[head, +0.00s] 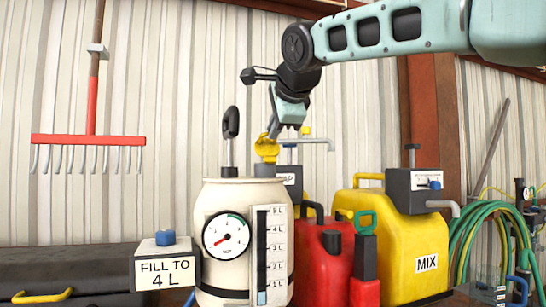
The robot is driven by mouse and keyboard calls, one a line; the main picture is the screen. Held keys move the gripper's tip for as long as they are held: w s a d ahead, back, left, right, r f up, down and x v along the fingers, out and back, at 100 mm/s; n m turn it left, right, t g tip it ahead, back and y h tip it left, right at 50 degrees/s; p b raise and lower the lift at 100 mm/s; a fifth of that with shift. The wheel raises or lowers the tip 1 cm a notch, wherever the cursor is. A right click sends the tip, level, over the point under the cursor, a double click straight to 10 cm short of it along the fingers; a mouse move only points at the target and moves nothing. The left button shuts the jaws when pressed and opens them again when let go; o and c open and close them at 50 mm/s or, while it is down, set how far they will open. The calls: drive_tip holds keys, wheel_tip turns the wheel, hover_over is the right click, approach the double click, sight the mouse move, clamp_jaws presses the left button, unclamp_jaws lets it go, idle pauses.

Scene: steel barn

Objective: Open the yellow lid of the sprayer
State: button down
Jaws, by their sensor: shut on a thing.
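The sprayer is a cream-white tank (211,203) with a round gauge (228,236) and a litre scale (270,250) on its front. A black loop handle (231,122) stands up from its top. The yellow lid (266,150) shows above the right part of the tank's top. My gripper (273,130) reaches down from the upper right and is shut on the yellow lid's upper part. The fingertips are small in view. I cannot tell how far the lid is open or how its base meets the tank.
A red can (318,262) and a yellow MIX container (400,245) stand close on the right. A grey box with a FILL TO 4 L label (168,272) is on the left. A red rake (88,139) hangs on the wall, and hoses (490,235) hang far right.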

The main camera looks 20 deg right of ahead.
drive_tip(key=s+f+t+b, duration=0.1)
drive_tip(key=t+b, duration=0.1)
drive_tip(key=b, duration=0.6)
drive_tip(key=s+f+t+b, duration=0.1)
drive_tip(key=t+b, duration=0.1)
drive_tip(key=b, duration=0.6)
drive_tip(key=s+f+t+b, duration=0.1)
drive_tip(key=s+t+b, duration=0.1)
drive_tip(key=b, duration=0.6)
drive_tip(key=shift+t+b, duration=0.3)
drive_tip(key=shift+t, duration=0.2)
drive_tip(key=shift+s+r+b, duration=0.1)
drive_tip(key=shift+b, duration=0.35)
drive_tip(key=c, duration=1.5)
unclamp_jaws()
drive_tip(key=shift+s, duration=0.1)
